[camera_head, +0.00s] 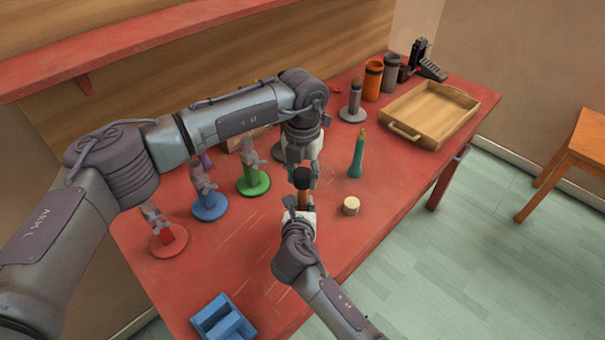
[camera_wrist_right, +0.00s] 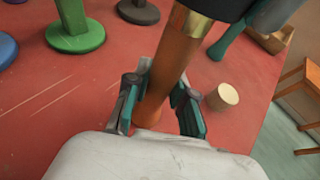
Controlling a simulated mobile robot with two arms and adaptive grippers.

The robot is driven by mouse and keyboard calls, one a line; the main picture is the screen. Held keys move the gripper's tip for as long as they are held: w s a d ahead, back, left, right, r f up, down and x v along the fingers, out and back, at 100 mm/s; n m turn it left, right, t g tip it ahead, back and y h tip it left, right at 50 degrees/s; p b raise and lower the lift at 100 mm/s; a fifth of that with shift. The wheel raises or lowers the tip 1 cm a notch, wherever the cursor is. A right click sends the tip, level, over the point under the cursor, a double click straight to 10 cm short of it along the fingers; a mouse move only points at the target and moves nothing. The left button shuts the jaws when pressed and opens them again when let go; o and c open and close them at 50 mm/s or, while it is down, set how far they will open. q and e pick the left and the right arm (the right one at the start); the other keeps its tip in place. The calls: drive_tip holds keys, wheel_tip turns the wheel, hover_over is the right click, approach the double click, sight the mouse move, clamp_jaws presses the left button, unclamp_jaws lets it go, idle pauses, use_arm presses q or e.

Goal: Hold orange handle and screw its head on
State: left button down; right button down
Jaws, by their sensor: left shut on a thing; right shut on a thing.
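The orange handle (camera_head: 303,199) stands roughly upright in my right gripper (camera_head: 299,212), whose teal-padded fingers (camera_wrist_right: 160,108) are closed around it. In the right wrist view the orange handle (camera_wrist_right: 170,68) leans a little to the right and ends in a brass collar (camera_wrist_right: 190,22) at the top. A black head (camera_head: 302,177) sits directly above the handle; it also shows at the top edge of the right wrist view (camera_wrist_right: 218,8). My left gripper (camera_head: 301,171) reaches down from above and is shut on the black head. The collar seems to meet the head; the joint's tightness cannot be told.
A teal handle (camera_head: 357,157) stands right of my grippers, near a pale wooden cylinder (camera_head: 350,206). Red (camera_head: 169,243), blue (camera_head: 210,208) and green (camera_head: 254,182) stands are at left. A wooden tray (camera_head: 433,114) and cups are at the back right.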

use_arm(q)
drive_tip(key=m, duration=0.4)
drive_tip(key=shift+m, duration=0.4)
drive_tip(key=c, duration=0.6)
unclamp_jaws()
drive_tip(key=shift+c, duration=0.2)
drive_tip(key=shift+r, duration=4)
drive_tip(key=shift+c, duration=0.4)
drive_tip(key=shift+f, duration=4.05)
